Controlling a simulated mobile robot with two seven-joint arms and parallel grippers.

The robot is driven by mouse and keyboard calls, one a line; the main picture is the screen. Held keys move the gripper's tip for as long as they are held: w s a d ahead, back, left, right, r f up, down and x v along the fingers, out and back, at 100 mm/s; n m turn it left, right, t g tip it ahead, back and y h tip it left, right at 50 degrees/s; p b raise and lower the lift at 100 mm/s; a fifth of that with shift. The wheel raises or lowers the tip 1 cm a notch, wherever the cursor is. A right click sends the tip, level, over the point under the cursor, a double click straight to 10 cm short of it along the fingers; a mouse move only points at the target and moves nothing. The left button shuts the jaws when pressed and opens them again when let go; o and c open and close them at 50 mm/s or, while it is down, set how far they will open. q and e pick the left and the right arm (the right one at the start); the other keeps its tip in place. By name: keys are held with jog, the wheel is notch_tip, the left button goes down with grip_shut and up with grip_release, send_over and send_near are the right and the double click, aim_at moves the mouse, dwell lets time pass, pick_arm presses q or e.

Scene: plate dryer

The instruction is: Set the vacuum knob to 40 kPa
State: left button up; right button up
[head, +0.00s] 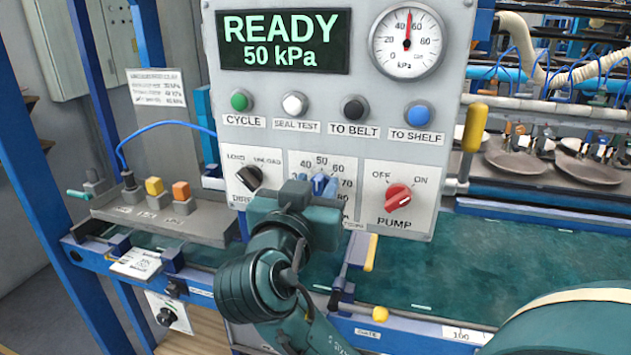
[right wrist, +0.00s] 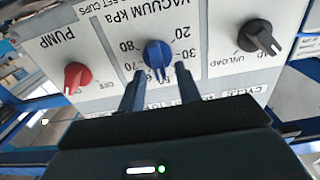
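The blue vacuum knob (right wrist: 157,54) shows in the right wrist view, upside down, on a white dial plate marked VACUUM KPA. Its ridge points down in that picture, toward the gripper. My right gripper (right wrist: 159,72) is open, with one finger on each side of the knob's lower part; I cannot tell whether they touch it. In the head view the right gripper (head: 318,185) covers most of the knob and lower dial; 40, 50, 60 and 70 show above. The display (head: 284,42) reads READY, 50 kPa. The gauge needle (head: 407,30) points nearly straight up. My left gripper is not in view.
The red PUMP knob (head: 398,197) is right of the dial, and the black load/unload knob (head: 249,178) is left. Several push buttons sit above. A yellow-handled lever (head: 474,128) stands at the panel's right edge. A green belt (head: 520,265) runs below.

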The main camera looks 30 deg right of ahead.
jog(key=shift+c, duration=0.5)
grip_shut()
